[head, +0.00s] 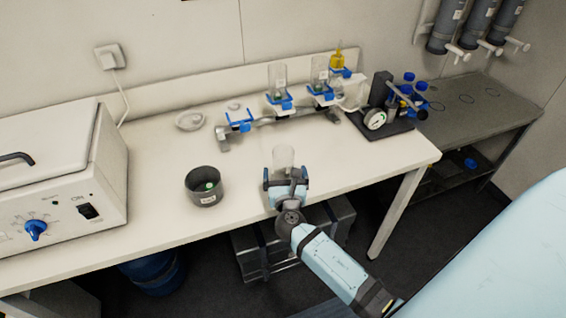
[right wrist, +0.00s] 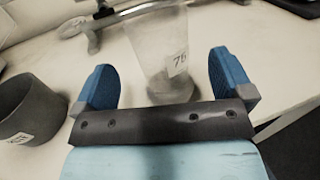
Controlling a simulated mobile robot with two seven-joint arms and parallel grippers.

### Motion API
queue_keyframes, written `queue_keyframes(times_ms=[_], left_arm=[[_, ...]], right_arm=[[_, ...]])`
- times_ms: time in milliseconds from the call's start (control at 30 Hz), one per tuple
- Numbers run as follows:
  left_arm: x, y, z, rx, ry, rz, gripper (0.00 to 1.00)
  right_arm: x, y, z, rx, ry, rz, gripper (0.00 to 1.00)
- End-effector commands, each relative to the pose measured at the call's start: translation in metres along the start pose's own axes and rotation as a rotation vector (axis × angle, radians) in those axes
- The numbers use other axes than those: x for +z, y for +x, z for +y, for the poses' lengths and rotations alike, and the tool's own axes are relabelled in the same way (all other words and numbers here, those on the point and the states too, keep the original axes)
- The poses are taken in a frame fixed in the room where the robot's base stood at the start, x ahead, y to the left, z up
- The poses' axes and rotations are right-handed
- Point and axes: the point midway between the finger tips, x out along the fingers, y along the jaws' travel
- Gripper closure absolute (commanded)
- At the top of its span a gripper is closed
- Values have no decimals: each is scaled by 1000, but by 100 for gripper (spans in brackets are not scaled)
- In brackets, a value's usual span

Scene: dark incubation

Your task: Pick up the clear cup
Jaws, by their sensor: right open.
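The clear cup (head: 283,157) stands near the front edge of the white table in the head view. In the right wrist view the cup (right wrist: 160,48) is see-through, with a white label that seems to read 75. My right gripper (head: 286,180) is open at the cup. In the right wrist view its two blue fingers (right wrist: 163,85) are on either side of the cup, with a gap showing on both sides. The lower part of the cup is partly hidden by the gripper in the head view. My left gripper is not in view.
A dark grey pot (head: 204,187) with a label stands left of the cup. A rack with blue clamps (head: 240,121) holding clear vessels stands behind. A white box device (head: 55,180) fills the table's left. A gauge device (head: 376,119) stands at the right.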

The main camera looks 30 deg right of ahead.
Motion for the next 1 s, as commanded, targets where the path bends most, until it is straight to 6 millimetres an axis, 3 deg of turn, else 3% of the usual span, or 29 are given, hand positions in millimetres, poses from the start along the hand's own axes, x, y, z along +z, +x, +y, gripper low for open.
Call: queue_keyframes(times_ms=[200, 500, 767, 800, 1000], left_arm=[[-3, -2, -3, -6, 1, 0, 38], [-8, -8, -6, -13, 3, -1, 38], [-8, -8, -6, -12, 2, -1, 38], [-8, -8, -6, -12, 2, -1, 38], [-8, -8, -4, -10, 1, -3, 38]], right_arm=[[1, 16, 0, 0, 1, 1, 2], [0, 57, -1, 0, 1, 0, 2], [-2, 61, -1, 0, 1, 1, 2], [-2, 61, -1, 0, 1, 1, 4], [-2, 61, -1, 0, 2, 1, 50]])
